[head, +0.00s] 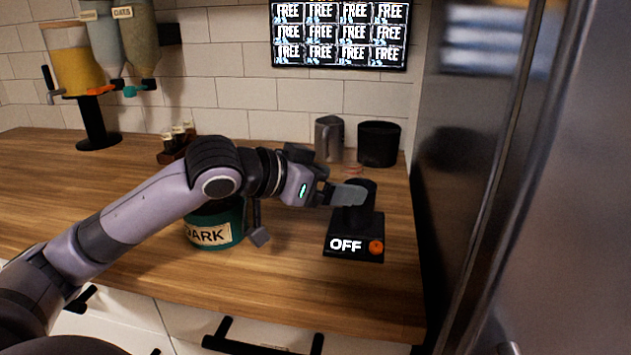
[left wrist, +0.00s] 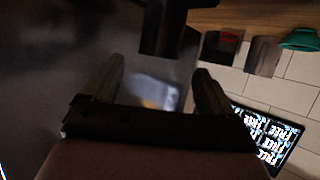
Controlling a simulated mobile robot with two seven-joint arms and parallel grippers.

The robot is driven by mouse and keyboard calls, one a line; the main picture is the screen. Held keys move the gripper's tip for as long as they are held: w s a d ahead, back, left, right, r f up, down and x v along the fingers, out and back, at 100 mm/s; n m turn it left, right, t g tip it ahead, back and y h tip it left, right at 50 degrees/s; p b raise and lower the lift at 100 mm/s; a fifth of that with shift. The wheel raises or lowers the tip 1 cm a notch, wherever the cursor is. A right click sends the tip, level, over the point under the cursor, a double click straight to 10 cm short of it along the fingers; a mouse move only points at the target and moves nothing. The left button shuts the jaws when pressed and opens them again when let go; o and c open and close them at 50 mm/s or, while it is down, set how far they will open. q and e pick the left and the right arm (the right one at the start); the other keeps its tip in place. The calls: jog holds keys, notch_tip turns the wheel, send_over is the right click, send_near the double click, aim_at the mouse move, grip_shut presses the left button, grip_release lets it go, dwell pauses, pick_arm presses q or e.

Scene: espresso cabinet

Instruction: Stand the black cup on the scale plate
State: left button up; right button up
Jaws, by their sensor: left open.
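The black cup (head: 364,211) appears to stand upright on the plate of the black scale (head: 374,230), near the counter's right end. The scale's front reads OFF beside an orange button. My left gripper (head: 350,194) is open at the cup's height, and a grey finger covers part of the cup in the head view. In the left wrist view a dark shape that looks like the cup (left wrist: 164,28) lies just beyond the open fingertips (left wrist: 160,78), with nothing held between them. Contact between finger and cup cannot be told. My right gripper is out of view.
A metal pitcher (head: 328,138) and a black bin (head: 378,144) stand behind the scale by the wall. A green DARK canister (head: 212,232) sits under my left arm. A tall dark metal panel (head: 475,150) closes off the right side.

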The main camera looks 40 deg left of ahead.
pick_arm(q)
jog(key=shift+b+v, duration=0.35)
jog(key=shift+v, duration=1.5)
jog(key=shift+r, duration=0.1)
